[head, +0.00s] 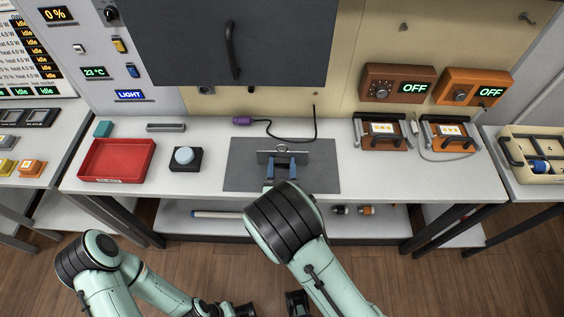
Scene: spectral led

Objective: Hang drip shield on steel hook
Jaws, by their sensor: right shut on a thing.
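My right gripper (281,167), with blue fingers, is shut on a thin grey metal plate with a small ring at its top, which looks like the drip shield (268,156). It is over the dark grey mat (240,178) in the middle of the bench; whether the plate touches the mat is unclear. A steel hook (528,18) sticks out of the beige back wall at the upper right, far from the gripper, with nothing on it. My left arm is low at the lower left; its gripper end (232,310) is dark and cut by the bottom edge.
A dark hanging panel (270,40) with a handle overhangs the bench's back. A red tray (95,160) and a button box (185,160) stand left. Two boxes reading OFF (385,82) are on the wall, above two clamp-like devices (383,130). A purple plug (243,120) lies behind the mat.

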